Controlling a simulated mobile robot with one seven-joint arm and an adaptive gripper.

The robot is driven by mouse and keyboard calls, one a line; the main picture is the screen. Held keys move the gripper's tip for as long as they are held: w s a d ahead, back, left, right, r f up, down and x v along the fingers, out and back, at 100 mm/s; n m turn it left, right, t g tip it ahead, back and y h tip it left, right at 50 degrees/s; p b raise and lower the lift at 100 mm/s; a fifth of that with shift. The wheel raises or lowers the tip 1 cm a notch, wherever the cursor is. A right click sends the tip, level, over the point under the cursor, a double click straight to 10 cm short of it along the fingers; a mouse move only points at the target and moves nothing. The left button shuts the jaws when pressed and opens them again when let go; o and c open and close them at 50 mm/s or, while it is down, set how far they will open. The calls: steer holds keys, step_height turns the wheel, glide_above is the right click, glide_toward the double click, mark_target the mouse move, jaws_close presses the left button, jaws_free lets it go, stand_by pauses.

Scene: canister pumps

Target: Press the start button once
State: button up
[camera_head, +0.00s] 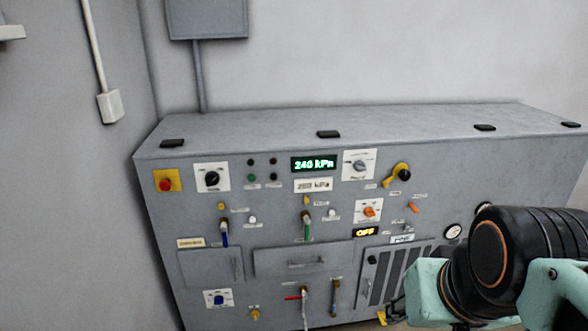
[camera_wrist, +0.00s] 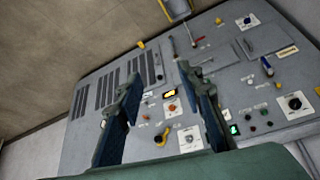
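A grey pump cabinet (camera_head: 450,160) carries many small controls, and I cannot read which one is labelled start. Two small greenish buttons (camera_head: 262,177) sit below two dark lamps, left of a green display (camera_head: 313,164) that reads about 240 kPa. White buttons sit lower, one at left (camera_head: 253,219) and one at right (camera_head: 331,212). An amber display (camera_head: 366,232) reads OFF below an orange knob (camera_head: 369,211). In the wrist view my gripper (camera_wrist: 160,75) is open and empty, its two dark fingers apart in front of the panel. The fingertips' distance from the panel is unclear.
A red mushroom button on a yellow plate (camera_head: 165,182) is at the panel's left. A black knob (camera_head: 212,179), a yellow lever (camera_head: 398,173) and valve handles (camera_head: 307,220) stick out. My arm hides the panel's lower right. A wall box (camera_head: 207,18) hangs above.

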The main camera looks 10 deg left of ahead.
jaws_close()
stand_by(1.2)
